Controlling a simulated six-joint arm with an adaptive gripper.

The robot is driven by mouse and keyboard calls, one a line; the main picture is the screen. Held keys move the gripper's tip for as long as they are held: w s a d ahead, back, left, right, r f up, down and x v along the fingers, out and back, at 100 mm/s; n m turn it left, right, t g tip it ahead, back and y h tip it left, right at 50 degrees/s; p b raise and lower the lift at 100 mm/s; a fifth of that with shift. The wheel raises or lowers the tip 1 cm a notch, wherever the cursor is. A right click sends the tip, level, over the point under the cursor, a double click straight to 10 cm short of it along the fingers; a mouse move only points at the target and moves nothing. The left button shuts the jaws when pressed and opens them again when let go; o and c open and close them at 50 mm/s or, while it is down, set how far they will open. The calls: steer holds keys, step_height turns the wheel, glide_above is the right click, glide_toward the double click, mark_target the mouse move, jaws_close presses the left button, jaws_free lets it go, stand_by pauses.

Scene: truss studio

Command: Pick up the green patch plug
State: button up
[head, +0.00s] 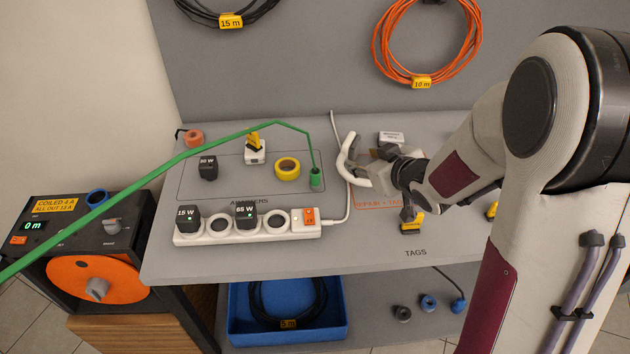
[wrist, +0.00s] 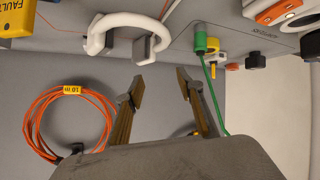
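The green patch plug (head: 316,180) stands upright on the grey table, right of the yellow tape roll. Its green cable (head: 230,131) rises from the top and runs off to the left. In the wrist view the plug (wrist: 200,43) lies beyond and slightly right of my fingertips. My gripper (head: 374,166) is right of the plug, apart from it, and partly hidden by its own wrist in the head view. In the wrist view its two fingers (wrist: 157,87) are spread with nothing between them.
A white C-shaped piece (head: 345,158) is beside my gripper; it also shows in the wrist view (wrist: 97,35). A white power strip (head: 250,227) with black adapters lies in front of the plug. A yellow tape roll (head: 287,169) is left. Orange cable (head: 376,50) hangs behind.

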mark_target(319, 177)
steer(key=a+f+y, duration=0.1)
steer(key=f, duration=0.1)
steer(key=a+f+n+y, duration=0.1)
steer(key=a+f, duration=0.1)
steer(key=a+f+y, duration=0.2)
steer(key=shift+w+f, duration=0.15)
steer(key=shift+w, duration=0.15)
steer(key=shift+s+a+f+n+y, duration=0.15)
steer(key=shift+a+f+n+y, duration=0.2)
steer(key=shift+a+y, duration=0.2)
steer(key=shift+a, duration=0.1)
steer(key=shift+x, duration=1.25)
steer(key=shift+x, duration=2.6)
steer(key=shift+s+a, duration=0.1)
steer(key=shift+a, duration=0.05)
jaws_close()
